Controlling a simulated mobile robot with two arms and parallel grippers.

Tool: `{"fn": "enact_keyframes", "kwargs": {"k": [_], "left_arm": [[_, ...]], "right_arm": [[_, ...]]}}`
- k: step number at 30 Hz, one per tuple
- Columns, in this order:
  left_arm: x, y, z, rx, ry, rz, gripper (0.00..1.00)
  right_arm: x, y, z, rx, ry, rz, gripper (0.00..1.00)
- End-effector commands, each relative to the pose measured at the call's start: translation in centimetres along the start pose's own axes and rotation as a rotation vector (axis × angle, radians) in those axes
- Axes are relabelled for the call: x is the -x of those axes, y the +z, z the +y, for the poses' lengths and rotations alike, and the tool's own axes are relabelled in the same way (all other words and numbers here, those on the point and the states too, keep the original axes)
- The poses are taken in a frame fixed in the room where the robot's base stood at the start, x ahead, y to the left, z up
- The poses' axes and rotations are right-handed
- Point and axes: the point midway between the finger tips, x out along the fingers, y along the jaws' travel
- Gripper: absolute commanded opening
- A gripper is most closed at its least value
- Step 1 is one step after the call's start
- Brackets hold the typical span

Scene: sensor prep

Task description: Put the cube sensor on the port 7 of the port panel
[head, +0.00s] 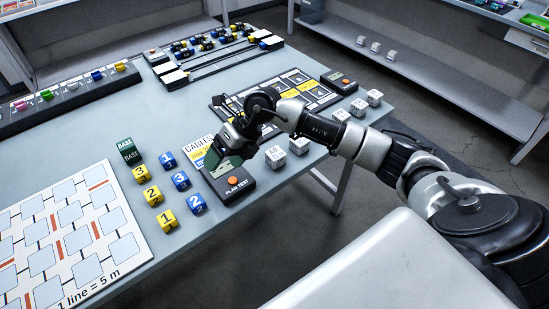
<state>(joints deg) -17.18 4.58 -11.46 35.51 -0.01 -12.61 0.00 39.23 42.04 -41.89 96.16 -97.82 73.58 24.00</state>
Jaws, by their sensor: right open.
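Several white cubes with dark lettering, which look like the cube sensors, stand along the table's right edge: a near pair, with one cube (275,156) beside another (299,145), and a far group (358,107). Which one the task means I cannot tell. A black panel with yellow-marked square fields (318,92), which may be the port panel, lies behind my right arm; its port numbers are too small to read. My right gripper (232,160) is open, pointing down over a dark box, left of the near white cubes and apart from them. My left gripper is out of view.
The dark box has an orange button (233,181). A white grid board (75,282) lies front left. A rail with coloured knobs (70,98) runs along the back left.

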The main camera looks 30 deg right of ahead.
Motion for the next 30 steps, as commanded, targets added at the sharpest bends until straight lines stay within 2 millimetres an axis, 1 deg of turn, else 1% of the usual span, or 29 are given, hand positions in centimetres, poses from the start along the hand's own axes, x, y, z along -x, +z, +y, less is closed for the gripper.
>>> {"fn": "enact_keyframes", "kwargs": {"k": [1, 3, 6, 9, 10, 13, 18, 21, 26, 30], "left_arm": [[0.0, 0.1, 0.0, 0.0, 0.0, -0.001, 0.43], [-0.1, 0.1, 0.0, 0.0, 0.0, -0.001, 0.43], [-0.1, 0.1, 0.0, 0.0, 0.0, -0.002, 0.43], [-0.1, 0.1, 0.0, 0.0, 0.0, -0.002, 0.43], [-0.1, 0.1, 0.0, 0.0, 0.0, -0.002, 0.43], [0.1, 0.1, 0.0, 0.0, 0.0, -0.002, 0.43], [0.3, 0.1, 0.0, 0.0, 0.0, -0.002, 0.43], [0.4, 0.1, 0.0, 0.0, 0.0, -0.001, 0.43], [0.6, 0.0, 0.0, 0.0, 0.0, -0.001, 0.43], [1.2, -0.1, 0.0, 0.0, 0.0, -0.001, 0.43]], "right_arm": [[2.0, 0.4, -2.6, -0.002, -0.146, 0.04, 0.79], [4.5, 0.5, -5.6, -0.026, -0.32, 0.095, 0.79], [7.7, 0.4, -8.5, -0.07, -0.501, 0.146, 0.79], [9.6, 0.3, -9.9, -0.104, -0.603, 0.174, 0.79], [9.9, 0.2, -10.2, -0.11, -0.619, 0.181, 0.79], [9.5, -0.2, -11.1, -0.121, -0.642, 0.191, 0.79], [7.3, -0.8, -12.7, -0.121, -0.638, 0.191, 0.79], [6.4, -1.0, -13.3, -0.118, -0.638, 0.189, 0.79], [5.6, -1.3, -14.0, -0.119, -0.636, 0.189, 0.79], [4.2, -1.9, -15.3, -0.119, -0.636, 0.191, 0.79]]}}
